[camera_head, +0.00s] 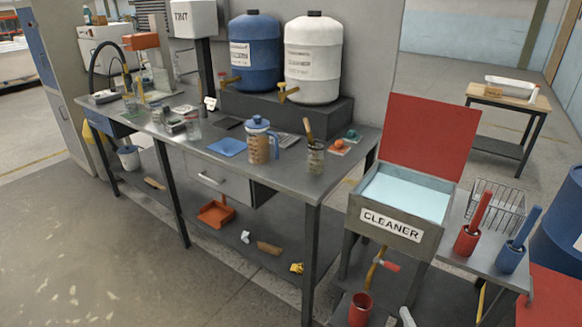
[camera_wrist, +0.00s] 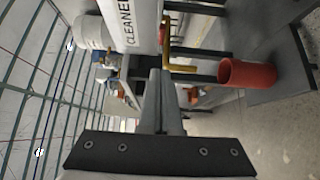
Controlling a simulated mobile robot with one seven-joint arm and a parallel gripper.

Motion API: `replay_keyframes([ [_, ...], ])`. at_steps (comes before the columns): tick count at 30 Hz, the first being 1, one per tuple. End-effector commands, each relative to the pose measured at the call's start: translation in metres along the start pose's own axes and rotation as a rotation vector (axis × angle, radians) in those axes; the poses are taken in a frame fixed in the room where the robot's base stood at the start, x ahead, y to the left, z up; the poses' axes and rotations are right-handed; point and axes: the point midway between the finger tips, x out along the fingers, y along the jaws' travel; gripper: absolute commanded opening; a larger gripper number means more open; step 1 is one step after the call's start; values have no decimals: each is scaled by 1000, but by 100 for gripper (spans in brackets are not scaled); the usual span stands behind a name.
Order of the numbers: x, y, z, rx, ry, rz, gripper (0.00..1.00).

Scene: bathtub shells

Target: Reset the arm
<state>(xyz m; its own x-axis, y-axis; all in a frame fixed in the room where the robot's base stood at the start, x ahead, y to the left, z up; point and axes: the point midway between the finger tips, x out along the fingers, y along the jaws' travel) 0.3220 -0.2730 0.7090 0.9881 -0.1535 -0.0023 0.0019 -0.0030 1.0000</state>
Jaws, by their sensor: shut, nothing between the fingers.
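My gripper (camera_wrist: 159,76) shows in the wrist view, its fingers closed together with nothing between them. The wrist view is turned on its side, with the floor at the right. Beyond the fingers are the sink's white CLEANER sign (camera_wrist: 133,25) and a red cup (camera_wrist: 248,74), both apart from the gripper. In the head view, a small pale grey part at the bottom edge may be mine, but I cannot tell; most of the arm is out of sight.
The CLEANER sink (camera_head: 408,194) has its red lid raised. Its red cup (camera_head: 360,309) stands low in front. A side table (camera_head: 487,262) holds a wire basket and red and blue brush holders. The long workbench (camera_head: 290,182) is cluttered. The floor (camera_head: 100,250) at left is clear.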

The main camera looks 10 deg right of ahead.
Motion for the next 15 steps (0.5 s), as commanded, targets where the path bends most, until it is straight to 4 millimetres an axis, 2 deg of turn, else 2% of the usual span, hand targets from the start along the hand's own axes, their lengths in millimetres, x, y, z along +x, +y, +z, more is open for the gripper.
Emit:
replay_keyframes([
  [5, 8, 19, -12, -97, 104, 1, 0],
  [8, 16, 43, -31, -232, 248, 11, 0],
  [15, 26, 105, -91, -627, 662, 83, 0],
])
